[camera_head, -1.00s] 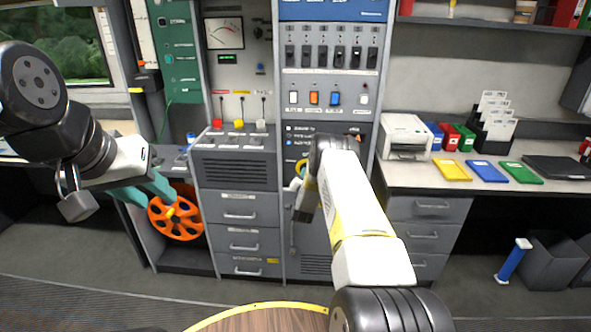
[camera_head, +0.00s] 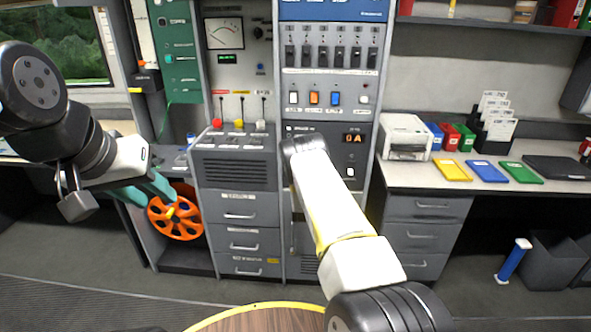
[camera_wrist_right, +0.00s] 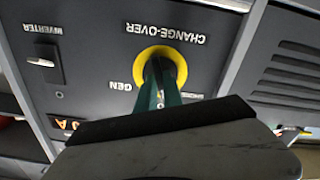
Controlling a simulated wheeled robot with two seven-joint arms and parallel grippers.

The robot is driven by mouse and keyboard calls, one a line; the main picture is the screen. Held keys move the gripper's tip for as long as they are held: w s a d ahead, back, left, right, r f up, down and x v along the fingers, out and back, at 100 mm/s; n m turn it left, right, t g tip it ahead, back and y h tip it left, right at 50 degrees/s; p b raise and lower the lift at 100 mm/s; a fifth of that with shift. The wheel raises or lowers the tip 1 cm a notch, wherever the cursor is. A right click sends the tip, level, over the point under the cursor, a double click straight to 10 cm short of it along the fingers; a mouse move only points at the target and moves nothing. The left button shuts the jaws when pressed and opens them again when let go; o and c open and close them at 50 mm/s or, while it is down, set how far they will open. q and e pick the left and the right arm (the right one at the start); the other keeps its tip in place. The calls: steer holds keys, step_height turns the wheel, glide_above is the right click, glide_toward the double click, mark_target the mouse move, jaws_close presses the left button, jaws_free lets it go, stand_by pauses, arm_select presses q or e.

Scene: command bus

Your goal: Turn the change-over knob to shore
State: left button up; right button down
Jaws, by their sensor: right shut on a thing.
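The change-over knob (camera_wrist_right: 158,72) sits in a yellow ring (camera_wrist_right: 180,58) on a dark panel, under upside-down lettering that reads CHANGE-OVER. The green fingers of my right gripper (camera_wrist_right: 158,90) are shut on the knob in the right wrist view. A GEN label shows beside the ring, and a second label is partly hidden behind the fingers. I cannot tell which way the knob points. In the head view my right arm hides the knob and gripper. My left gripper (camera_head: 150,190) is open and empty, in front of an orange reel (camera_head: 176,216).
An inverter switch (camera_wrist_right: 40,62) and a lit display (camera_head: 354,138) are on the same panel. Rocker switches (camera_head: 314,98) and breakers (camera_head: 322,56) are above. A desk (camera_head: 440,180) with a printer (camera_head: 404,137) stands to the right. A round wooden table edge (camera_head: 262,308) is in front.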

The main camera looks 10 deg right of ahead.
steer(key=shift+f+n, duration=0.1)
steer(key=shift+n, duration=3.6)
steer(key=c, duration=1.5)
jaws_free()
steer(key=shift+v, duration=3.9)
